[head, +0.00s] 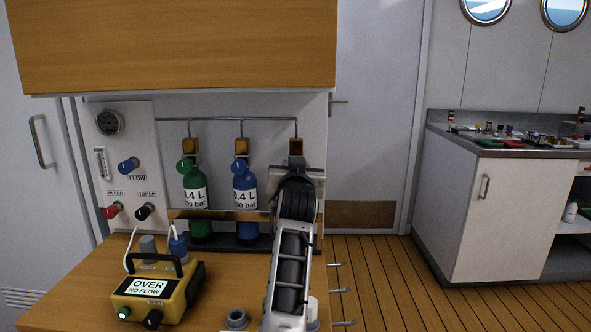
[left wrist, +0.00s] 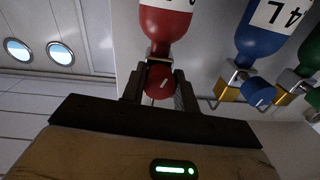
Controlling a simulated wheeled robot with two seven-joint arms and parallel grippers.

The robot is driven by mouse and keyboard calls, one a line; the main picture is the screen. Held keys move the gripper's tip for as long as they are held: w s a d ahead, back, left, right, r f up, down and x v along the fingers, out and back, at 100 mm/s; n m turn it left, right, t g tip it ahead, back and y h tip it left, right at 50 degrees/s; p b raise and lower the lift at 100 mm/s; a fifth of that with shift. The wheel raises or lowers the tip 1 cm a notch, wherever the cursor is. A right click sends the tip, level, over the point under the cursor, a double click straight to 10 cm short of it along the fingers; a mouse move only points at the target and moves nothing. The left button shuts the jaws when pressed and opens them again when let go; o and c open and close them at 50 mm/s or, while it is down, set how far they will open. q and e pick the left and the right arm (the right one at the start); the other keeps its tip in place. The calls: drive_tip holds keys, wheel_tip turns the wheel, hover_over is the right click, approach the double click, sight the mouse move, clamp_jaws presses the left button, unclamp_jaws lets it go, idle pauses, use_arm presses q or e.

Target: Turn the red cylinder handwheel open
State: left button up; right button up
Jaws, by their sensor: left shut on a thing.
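The red cylinder (left wrist: 165,25) shows upside down at the top of the left wrist view. Its red handwheel (left wrist: 160,84), with a short white mark, sits at the cylinder's neck. My left gripper (left wrist: 157,76) has one finger on each side of this handwheel and is shut on it. In the head view my left gripper (head: 297,172) is at the rightmost valve, and my arm hides the red cylinder and its handwheel. My right gripper is in neither view.
The green cylinder (head: 196,198) and blue cylinder (head: 245,195) stand left of my arm under a thin pipe. A yellow box (head: 150,290) reading "OVER NO FLOW" sits on the wooden bench (head: 230,270). A wooden cabinet (head: 180,45) overhangs; a gauge panel (head: 125,165) is at left.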

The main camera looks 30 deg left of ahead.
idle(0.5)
use_arm(q)
drive_tip(key=o, duration=1)
drive_tip(key=shift+d, duration=0.1)
